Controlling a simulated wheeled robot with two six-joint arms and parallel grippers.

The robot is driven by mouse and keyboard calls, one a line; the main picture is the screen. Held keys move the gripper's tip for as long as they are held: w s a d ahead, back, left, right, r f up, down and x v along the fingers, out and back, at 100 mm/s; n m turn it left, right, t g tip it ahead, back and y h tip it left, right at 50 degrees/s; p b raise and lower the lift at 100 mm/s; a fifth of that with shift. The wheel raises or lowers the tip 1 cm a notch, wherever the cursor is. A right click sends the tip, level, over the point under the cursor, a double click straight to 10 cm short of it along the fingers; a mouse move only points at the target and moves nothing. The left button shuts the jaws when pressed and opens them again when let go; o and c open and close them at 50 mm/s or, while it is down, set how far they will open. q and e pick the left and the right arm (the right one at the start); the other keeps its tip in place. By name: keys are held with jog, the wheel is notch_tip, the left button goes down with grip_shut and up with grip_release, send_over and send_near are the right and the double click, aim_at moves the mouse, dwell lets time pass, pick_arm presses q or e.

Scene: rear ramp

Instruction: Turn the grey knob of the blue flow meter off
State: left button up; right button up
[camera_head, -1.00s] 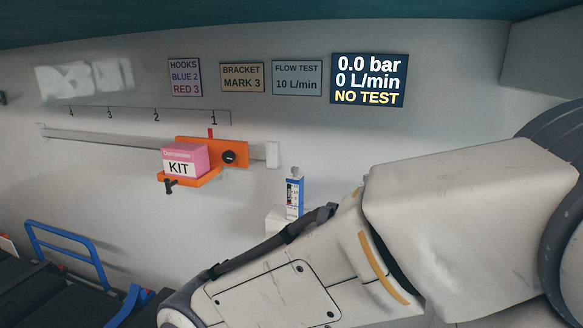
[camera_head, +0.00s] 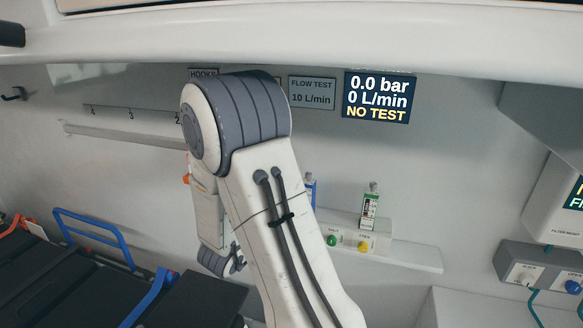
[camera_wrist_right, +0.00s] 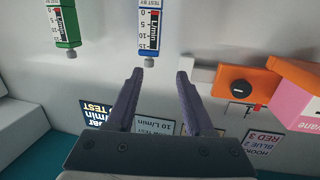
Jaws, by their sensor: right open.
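The blue flow meter (camera_wrist_right: 148,25) hangs upside down in the right wrist view, at the top centre. Its small grey knob (camera_wrist_right: 150,62) points toward my right gripper (camera_wrist_right: 158,74). The gripper is open and empty, with its fingertips spread just short of the knob, which lines up with the gap between them; I cannot tell the depth between them. My left gripper is not in view.
A green flow meter (camera_head: 370,208) stands right of the blue one. A wall display (camera_head: 379,98) reads 0.0 bar, 0 L/min, NO TEST. Green (camera_head: 332,240) and yellow (camera_head: 363,246) knobs sit below the meters.

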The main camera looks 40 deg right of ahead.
aim_at(307, 177)
jog(key=shift+m+g+h, duration=0.3)
jog(key=shift+g+h, duration=0.1)
jog(key=shift+g, duration=0.1)
jog(key=p+x, duration=0.1)
jog(key=x, duration=0.2)
jog(key=r+p+x, duration=0.1)
jog(key=x, duration=0.2)
jog(key=s+p+x, duration=0.1)
jog(key=p+x, duration=0.1)
jog(key=x, duration=0.1)
jog(key=shift+d+r, duration=0.15)
jog(key=shift+d, duration=0.4)
jog(key=shift+w+d, duration=0.15)
jog(key=shift+d, duration=0.35)
grip_shut()
